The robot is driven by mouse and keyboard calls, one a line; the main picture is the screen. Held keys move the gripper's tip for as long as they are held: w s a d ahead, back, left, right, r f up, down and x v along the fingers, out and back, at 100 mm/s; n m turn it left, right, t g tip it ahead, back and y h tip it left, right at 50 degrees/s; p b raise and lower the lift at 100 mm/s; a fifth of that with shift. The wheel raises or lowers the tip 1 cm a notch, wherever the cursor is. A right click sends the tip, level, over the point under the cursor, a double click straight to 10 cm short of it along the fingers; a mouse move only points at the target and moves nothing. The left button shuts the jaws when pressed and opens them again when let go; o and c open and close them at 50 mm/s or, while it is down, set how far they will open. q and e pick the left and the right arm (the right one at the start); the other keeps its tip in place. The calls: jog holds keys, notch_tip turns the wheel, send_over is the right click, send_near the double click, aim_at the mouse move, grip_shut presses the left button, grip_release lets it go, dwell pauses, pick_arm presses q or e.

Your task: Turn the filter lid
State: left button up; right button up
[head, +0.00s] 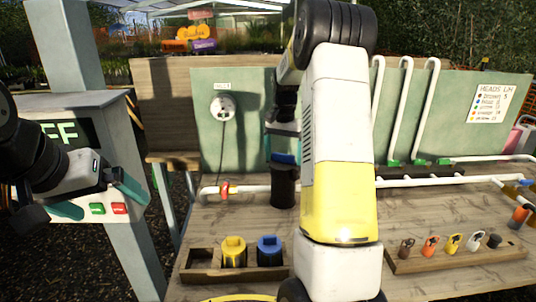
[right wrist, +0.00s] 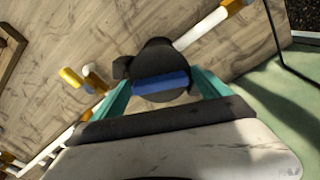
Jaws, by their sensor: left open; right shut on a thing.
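The filter is a dark upright cylinder (head: 284,190) on the bench, joined to the white pipe. Its lid has a blue grip bar (head: 285,158), which also shows in the right wrist view (right wrist: 160,82). My right gripper (right wrist: 160,88) is over the filter from above, its teal fingers shut on the lid's blue bar, one at each end. In the head view my right arm hides part of the filter's surroundings. My left gripper (head: 100,198) is open and empty at the far left, in front of a grey control box (head: 85,105), well away from the filter.
A wooden tray (head: 200,277) holds a yellow-topped and a blue-topped pot in front of the filter. A red valve (head: 225,189) sits on the white pipe. A wooden rack (head: 455,262) with several coloured heads lies at the right. Green and red buttons are beside my left gripper.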

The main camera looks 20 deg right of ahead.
jog(key=m, duration=1)
jog(key=shift+d+m, duration=0.3)
jog(key=m, duration=0.4)
jog(key=shift+r, duration=0.1)
jog(key=o, duration=1.3)
jog(key=shift+c, duration=0.2)
